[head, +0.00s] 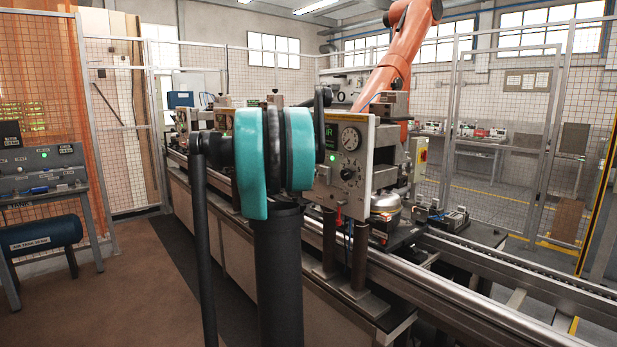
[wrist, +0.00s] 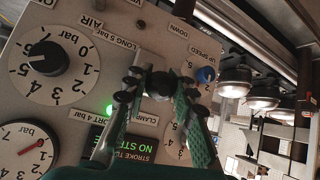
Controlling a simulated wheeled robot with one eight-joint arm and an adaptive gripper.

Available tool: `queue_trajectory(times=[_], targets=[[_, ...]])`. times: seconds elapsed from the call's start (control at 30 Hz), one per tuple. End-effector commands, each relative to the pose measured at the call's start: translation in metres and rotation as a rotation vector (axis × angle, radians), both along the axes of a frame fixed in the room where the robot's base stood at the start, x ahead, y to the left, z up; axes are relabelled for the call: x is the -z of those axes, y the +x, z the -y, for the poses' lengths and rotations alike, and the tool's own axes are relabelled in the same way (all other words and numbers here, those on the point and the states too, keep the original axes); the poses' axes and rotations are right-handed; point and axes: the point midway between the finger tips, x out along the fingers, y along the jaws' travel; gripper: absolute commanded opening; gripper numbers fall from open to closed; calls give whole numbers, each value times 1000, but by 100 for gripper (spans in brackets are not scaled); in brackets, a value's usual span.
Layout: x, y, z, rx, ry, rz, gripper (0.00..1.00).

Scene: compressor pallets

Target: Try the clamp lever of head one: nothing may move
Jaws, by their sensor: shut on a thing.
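In the wrist view my gripper (wrist: 157,90) is shut on a black round knob, which I take for the clamp lever (wrist: 160,82). The knob sits between the two fingertips, in front of the control panel (wrist: 100,65), near the partly covered word CLAMP. The lever's shaft is hidden behind the knob and fingers. In the head view the head's light panel (head: 329,189) carries a gauge, a lit green lamp and a black knob. My teal and black arm stands in front of its left part, and my gripper is hidden there.
Silver domed compressors (wrist: 236,79) stand at right. A rail (head: 470,300) runs along the line.

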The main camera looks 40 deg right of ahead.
Motion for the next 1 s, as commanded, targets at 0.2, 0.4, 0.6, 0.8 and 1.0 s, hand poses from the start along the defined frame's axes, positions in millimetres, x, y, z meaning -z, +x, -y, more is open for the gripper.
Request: queue_trajectory(times=[0.2, 0.4, 0.6, 0.8, 1.0], targets=[[-5, 1, 3, 1, 73, -6, 0], [-7, 1, 3, -1, 98, -9, 0], [-7, 1, 3, -1, 101, -8, 0], [-7, 1, 3, -1, 100, -8, 29], [-7, 1, 3, 0, 99, -8, 47]])
